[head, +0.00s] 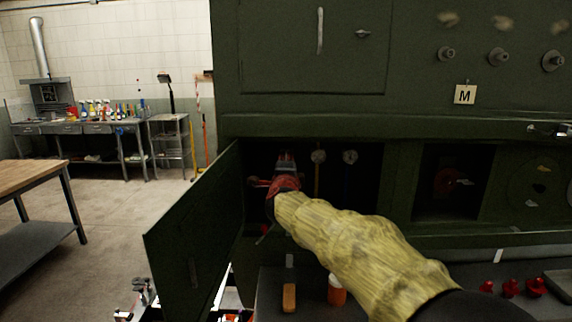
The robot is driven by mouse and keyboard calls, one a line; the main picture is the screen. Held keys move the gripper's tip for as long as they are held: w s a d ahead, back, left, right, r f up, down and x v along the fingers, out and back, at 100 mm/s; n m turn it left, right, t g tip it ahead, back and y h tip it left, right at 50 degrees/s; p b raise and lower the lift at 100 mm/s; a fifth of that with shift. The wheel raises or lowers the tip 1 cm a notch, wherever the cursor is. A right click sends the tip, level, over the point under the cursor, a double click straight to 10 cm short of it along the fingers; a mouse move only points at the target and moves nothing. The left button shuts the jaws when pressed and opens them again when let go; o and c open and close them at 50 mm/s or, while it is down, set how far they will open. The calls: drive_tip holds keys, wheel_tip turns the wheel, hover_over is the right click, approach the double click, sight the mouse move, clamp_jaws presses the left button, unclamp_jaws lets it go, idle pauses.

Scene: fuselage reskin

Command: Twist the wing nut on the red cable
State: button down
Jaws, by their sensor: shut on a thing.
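An open compartment (369,205) in the dark green panel holds a row of round fittings with cables hanging below. My gripper (286,163) is inside it at the left, at the end of my yellow-sleeved arm. It is shut at the leftmost fitting, where red shows around and beside it. The wing nut and most of the red cable are hidden behind my gripper. Two pale round fittings stand free to the right: the middle one (319,156) above a brownish cable and the right one (350,157) above a dark cable.
The compartment's door (196,232) hangs open at the left, close to my gripper. Below, a dark ledge (275,279) carries an orange block (289,297) and an orange bottle with a white cap (337,290). A second recess (447,182) with a red part is at the right.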

drive_tip(key=c, duration=2)
unclamp_jaws()
drive_tip(key=shift+r, duration=0.9)
drive_tip(key=o, duration=0.5)
drive_tip(key=shift+s+f, duration=0.1)
drive_tip(key=shift+f, duration=0.25)
drive_tip(key=shift+o, duration=0.2)
drive_tip(key=shift+f, duration=0.15)
drive_tip(key=s, duration=1.2)
drive_tip(key=shift+f, duration=0.1)
